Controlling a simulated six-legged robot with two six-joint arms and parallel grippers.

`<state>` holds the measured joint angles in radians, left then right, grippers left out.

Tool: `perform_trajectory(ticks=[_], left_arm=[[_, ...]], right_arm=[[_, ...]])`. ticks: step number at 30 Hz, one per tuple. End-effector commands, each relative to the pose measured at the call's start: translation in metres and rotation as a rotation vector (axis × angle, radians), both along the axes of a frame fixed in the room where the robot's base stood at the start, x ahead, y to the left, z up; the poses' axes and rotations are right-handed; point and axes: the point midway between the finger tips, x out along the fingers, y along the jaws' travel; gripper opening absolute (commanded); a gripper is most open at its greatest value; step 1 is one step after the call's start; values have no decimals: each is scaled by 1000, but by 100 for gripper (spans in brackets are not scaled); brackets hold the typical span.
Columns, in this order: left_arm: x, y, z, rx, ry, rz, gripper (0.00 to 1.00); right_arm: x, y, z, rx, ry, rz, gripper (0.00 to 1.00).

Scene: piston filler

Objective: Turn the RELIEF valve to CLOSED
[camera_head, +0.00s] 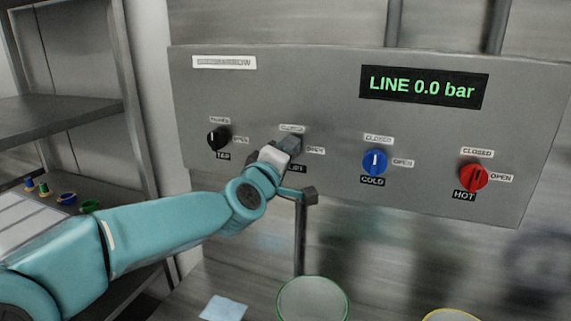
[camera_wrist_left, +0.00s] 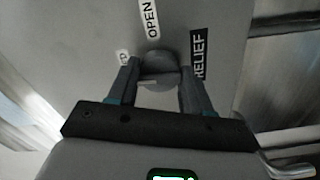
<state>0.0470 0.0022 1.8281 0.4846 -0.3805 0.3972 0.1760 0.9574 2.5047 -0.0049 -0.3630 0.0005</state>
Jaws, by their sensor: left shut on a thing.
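The RELIEF valve's grey knob (camera_wrist_left: 160,64) sits between the fingers of my left gripper (camera_wrist_left: 157,88), which is shut on it. A small pale mark shows on the knob, but I cannot tell its setting. The OPEN label (camera_wrist_left: 150,18) and RELIEF label (camera_wrist_left: 199,52) are clear; the third label (camera_wrist_left: 123,57) is mostly hidden. In the head view my left gripper (camera_head: 285,147) covers the knob, with the CLOSED label (camera_head: 291,128) above and the OPEN label (camera_head: 315,150) to the right. My right gripper is not in view.
On the same grey panel (camera_head: 330,100) are a black TAP knob (camera_head: 218,138), a blue COLD knob (camera_head: 375,162) and a red HOT knob (camera_head: 474,177). The display (camera_head: 423,87) reads LINE 0.0 bar. A spout (camera_head: 300,235) stands below, over a green-rimmed container (camera_head: 312,300).

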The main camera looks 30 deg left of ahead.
Motion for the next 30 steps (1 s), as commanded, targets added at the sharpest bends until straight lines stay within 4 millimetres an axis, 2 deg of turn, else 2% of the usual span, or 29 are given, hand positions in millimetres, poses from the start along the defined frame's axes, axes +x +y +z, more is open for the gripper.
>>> perform_trajectory(ticks=[10, 24, 25, 27, 30], left_arm=[[0, 0, 2, -102, -28, 1, 19], [0, 1, 2, -116, -32, 2, 19], [0, 1, 2, -116, -32, 3, 56], [0, 1, 2, -116, -32, 2, 75], [0, 0, 2, -115, -30, 1, 75]], right_arm=[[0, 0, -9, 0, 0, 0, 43], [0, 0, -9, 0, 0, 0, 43], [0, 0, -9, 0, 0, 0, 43], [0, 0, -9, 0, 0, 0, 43], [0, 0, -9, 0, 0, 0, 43]])
